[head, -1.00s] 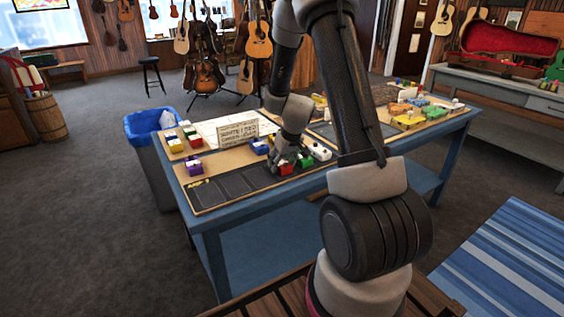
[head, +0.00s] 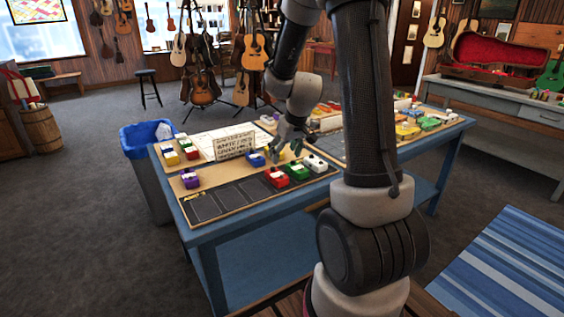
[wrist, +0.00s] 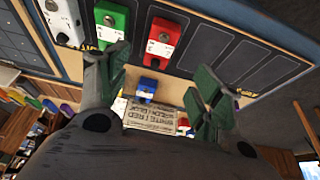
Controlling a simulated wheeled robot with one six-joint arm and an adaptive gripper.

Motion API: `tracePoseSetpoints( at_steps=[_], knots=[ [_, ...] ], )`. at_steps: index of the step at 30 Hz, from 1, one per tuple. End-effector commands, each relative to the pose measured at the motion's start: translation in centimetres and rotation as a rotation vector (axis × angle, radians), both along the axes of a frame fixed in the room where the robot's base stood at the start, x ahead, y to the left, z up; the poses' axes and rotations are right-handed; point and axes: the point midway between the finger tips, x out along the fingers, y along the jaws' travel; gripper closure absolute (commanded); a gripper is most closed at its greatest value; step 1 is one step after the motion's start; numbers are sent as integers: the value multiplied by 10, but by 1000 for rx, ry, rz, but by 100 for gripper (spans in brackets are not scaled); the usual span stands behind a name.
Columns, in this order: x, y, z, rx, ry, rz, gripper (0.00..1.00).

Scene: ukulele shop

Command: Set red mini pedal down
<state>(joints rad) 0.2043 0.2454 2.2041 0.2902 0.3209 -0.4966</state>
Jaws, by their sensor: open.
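The red mini pedal (head: 276,178) sits on the dark slotted strip (head: 228,200) at the front of the blue table, left of the green pedal (head: 297,171) and the white pedal (head: 315,162). In the wrist view the red pedal (wrist: 165,40) lies in a slot next to the green pedal (wrist: 111,20). My gripper (head: 284,155) is open and empty, behind and above the red pedal, apart from it. In the wrist view its spread fingers (wrist: 160,82) show nothing between them in their grasp.
A lettered sign (head: 234,144) stands behind the strip, with a blue pedal (head: 256,159) near it. A purple pedal (head: 190,178) is at the left. Slots left of the red pedal are empty. A blue-lined bin (head: 146,137) stands beside the table.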

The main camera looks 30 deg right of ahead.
Motion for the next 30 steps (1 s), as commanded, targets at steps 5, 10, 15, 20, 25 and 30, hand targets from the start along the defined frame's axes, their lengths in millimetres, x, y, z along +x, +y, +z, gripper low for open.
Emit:
tracePoseSetpoints(
  at_steps=[5, 10, 15, 20, 25, 30],
  knots=[
    [-13, 8, 26, 6, -5, 5, 34],
    [-63, 38, 88, 22, -11, 20, 34],
    [-146, 65, 140, 26, 1, 17, 34],
    [-216, 74, 161, 15, 11, -4, 34],
    [-258, 74, 164, 5, 17, -29, 34],
    [-268, 73, 164, 2, 20, -37, 34]
  ],
)
